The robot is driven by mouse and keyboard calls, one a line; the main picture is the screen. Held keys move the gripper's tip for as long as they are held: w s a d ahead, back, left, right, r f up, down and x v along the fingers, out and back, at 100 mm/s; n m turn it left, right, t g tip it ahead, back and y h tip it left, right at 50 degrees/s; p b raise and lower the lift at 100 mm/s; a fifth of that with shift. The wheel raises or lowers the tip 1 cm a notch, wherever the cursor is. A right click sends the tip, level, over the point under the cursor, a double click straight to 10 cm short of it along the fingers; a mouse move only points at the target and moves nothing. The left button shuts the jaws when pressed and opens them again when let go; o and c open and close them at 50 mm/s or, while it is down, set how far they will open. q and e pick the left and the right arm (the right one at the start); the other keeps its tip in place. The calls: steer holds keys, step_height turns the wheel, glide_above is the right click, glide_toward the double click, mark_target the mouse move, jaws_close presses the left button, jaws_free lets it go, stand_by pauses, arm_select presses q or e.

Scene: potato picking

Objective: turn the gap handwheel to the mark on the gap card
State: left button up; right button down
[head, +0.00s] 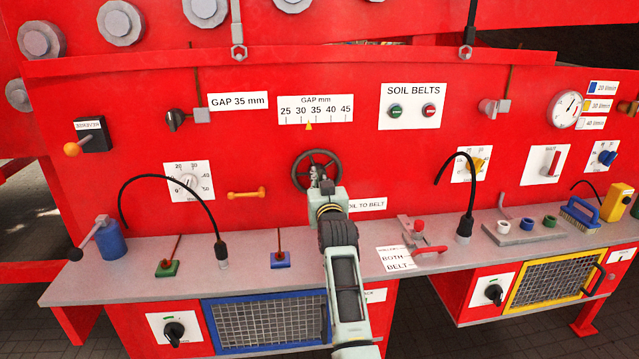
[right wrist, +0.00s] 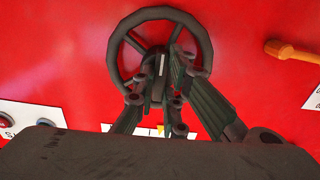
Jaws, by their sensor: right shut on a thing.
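The gap handwheel (head: 302,157) is a dark spoked wheel on the red panel; in the right wrist view its rim (right wrist: 116,45) shows at the top. My right gripper (head: 319,182) reaches it from below and covers its lower right part. In the right wrist view the fingers (right wrist: 165,80) are closed at the wheel's hub and lower spokes; the exact contact is partly hidden. The gap card (head: 238,101) reads "GAP 35 mm". The gap scale (head: 315,109) runs from 25 to 45, and its yellow pointer (head: 309,126) stands between 30 and 35. My left gripper is out of view.
A grey shelf (head: 310,262) runs below the panel. Two black curved hoses (head: 170,178) (head: 472,185) rise from it on either side of my arm. An orange handle (head: 246,193) sticks out left of the wheel. A soil belts button panel (head: 411,107) is up right.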

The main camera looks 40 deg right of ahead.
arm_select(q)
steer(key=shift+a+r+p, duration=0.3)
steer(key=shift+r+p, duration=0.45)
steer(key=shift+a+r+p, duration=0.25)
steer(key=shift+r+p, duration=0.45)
arm_select(e)
steer(key=shift+a+m, duration=0.1)
steer(key=shift+m, duration=5.9)
steer(key=c, duration=1.8)
jaws_free()
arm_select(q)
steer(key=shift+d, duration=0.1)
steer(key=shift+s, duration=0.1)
arm_select(e)
steer(key=shift+r, duration=0.1)
